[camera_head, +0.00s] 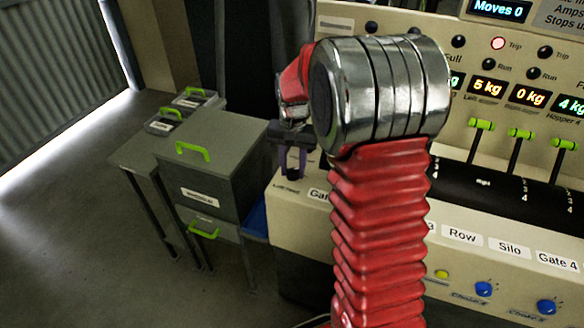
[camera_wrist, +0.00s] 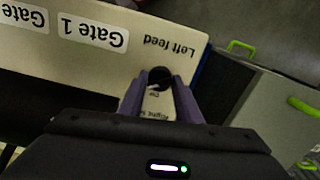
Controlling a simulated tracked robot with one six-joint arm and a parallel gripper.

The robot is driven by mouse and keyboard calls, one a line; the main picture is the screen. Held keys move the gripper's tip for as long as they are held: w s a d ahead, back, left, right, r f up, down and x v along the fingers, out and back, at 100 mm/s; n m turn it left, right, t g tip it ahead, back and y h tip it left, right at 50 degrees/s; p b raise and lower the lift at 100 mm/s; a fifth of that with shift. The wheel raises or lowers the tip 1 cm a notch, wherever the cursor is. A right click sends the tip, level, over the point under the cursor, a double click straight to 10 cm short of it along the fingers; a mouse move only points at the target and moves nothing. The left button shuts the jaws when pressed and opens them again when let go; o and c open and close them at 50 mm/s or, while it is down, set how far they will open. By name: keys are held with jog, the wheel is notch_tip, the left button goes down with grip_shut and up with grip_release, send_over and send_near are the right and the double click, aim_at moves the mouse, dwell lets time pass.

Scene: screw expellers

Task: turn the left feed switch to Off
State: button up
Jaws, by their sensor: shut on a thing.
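The left feed switch (camera_wrist: 158,76) is a round black knob on the cream console, by the upside-down "Left feed" label in the wrist view. My gripper (camera_wrist: 161,84) has its two dark purple fingers on either side of the knob and is shut on it. In the head view my gripper (camera_head: 293,165) points down at the console's left end, above the "Left feed" label. Small print shows between the fingers in the wrist view, but the knob's setting cannot be read.
The console front (camera_head: 500,262) carries labels and coloured buttons. Green-tipped levers (camera_head: 481,124) stand on the right under lit displays (camera_head: 487,88). A grey cabinet (camera_head: 212,165) with green handles stands left of the console. Open floor lies at lower left. My red arm hides the console's middle.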

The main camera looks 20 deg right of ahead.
jog(key=shift+a, duration=0.2)
jog(key=shift+c, duration=0.2)
jog(key=shift+d, duration=0.1)
jog(key=shift+n, duration=0.3)
jog(key=shift+c, duration=0.2)
jog(key=n, duration=1.1)
jog(key=shift+n, duration=0.3)
jog(key=o, duration=1.1)
jog(key=shift+c, duration=0.2)
jog(key=shift+d+r, duration=0.1)
